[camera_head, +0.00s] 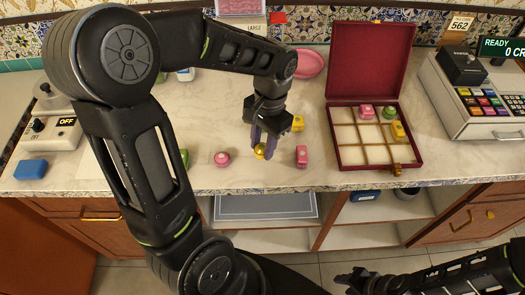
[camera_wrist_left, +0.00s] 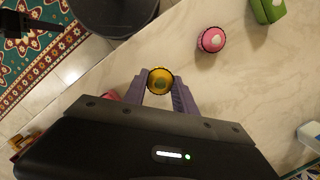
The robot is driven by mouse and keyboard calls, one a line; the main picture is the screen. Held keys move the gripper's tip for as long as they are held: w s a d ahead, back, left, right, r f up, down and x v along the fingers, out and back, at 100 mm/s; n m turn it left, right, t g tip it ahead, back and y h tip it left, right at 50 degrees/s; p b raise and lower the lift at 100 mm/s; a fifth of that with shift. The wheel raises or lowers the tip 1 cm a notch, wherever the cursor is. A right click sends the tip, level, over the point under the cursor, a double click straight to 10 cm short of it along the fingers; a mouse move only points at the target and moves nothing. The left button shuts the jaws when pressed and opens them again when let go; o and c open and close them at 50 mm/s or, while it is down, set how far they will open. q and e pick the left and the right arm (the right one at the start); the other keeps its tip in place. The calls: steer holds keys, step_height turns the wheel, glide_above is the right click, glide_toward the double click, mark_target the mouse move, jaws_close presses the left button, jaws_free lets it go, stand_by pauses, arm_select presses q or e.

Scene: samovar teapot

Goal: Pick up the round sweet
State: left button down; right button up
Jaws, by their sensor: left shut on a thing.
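A round yellow sweet (camera_head: 259,153) is between the fingertips of my left gripper (camera_head: 264,150), just above or on the counter.
A pink block sweet (camera_head: 301,156) and a yellow one (camera_head: 298,123) lie right of my left gripper. A green sweet (camera_head: 184,158) is partly behind my left arm. An open red box (camera_head: 345,154) with compartments holds several sweets. A cash register (camera_head: 470,100) stands far right.

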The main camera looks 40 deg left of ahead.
mark_target(262, 146)
arm_select(q)
step_height(262, 146, up, 7)
steer(key=shift+f, duration=0.2)
arm_select(e)
steer(key=shift+f, duration=0.15)
stand_by(0.4)
